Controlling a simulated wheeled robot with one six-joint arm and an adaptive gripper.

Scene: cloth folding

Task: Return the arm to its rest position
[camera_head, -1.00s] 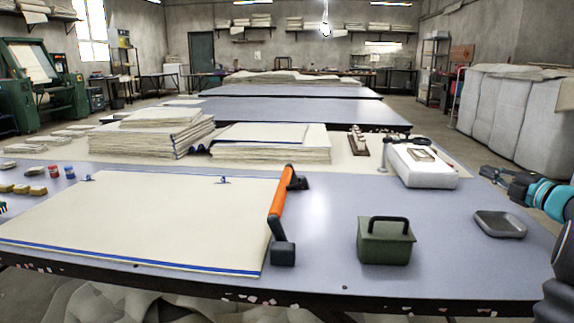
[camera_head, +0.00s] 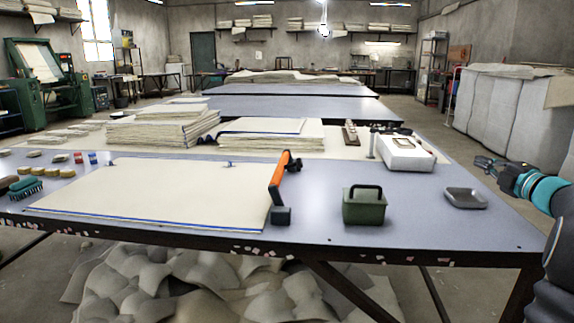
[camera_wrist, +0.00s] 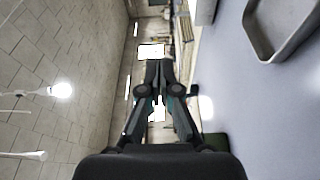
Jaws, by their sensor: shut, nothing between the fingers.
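My gripper (camera_head: 487,163) is at the right of the head view, off the right side of the near table and clear of its top. It is shut and empty. In the wrist view my gripper (camera_wrist: 158,98) points away over the room, with the table on the right of that picture. The cream cloth (camera_head: 150,192) with a blue edge lies flat on the table at the left, well away from the gripper. An orange-handled bar (camera_head: 278,180) stands at the cloth's right edge.
A grey tray (camera_head: 465,198) lies near the table's right end, closest to my gripper. A green handled box (camera_head: 364,207) stands left of it. A white block (camera_head: 407,154) sits behind. Folded cloth stacks (camera_head: 165,128) stand at the back. Wrapped bales (camera_head: 520,112) line the right wall.

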